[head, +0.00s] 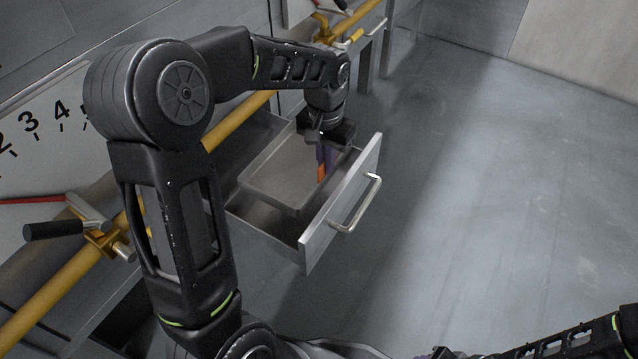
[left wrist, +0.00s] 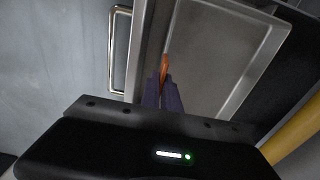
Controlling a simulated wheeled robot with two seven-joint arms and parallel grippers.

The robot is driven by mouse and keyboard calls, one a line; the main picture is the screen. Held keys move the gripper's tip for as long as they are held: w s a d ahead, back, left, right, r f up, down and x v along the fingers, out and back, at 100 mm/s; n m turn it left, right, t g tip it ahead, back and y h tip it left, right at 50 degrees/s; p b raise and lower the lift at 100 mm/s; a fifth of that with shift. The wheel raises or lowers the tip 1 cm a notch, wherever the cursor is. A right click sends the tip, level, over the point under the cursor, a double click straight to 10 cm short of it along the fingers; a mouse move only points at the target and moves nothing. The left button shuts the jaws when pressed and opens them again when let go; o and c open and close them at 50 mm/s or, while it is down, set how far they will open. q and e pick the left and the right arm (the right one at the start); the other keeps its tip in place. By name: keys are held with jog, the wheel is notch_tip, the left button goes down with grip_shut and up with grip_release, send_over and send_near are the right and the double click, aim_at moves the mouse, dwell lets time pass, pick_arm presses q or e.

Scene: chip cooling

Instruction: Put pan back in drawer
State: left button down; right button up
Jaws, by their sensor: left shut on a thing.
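The pan (head: 272,172) is a shallow grey metal tray with a raised rim. It lies within the outline of the open drawer (head: 318,232), and I cannot tell whether it touches the drawer's floor. My left gripper (head: 323,170) reaches down from above and is shut on the pan's rim on the side near the drawer front. Its purple fingers with orange tips also show in the left wrist view (left wrist: 164,80), over the edge of the pan (left wrist: 215,60). Part of the right arm shows at the lower right; its gripper is mostly cut off at the bottom edge (head: 440,353).
The drawer front has a metal bar handle (head: 357,204), also in the left wrist view (left wrist: 119,50). A yellow rail (head: 235,118) runs along the metal counter. A basket handle with a black grip (head: 55,230) sits at left. The grey floor at right is clear.

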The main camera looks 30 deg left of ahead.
pick_arm(q)
jog(key=shift+w+d, duration=0.1)
jog(key=shift+w, duration=0.3)
jog(key=shift+s, duration=0.1)
pick_arm(e)
jog(key=shift+w+d, duration=0.15)
jog(key=shift+w, duration=0.15)
pick_arm(q)
jog(key=shift+f, duration=0.1)
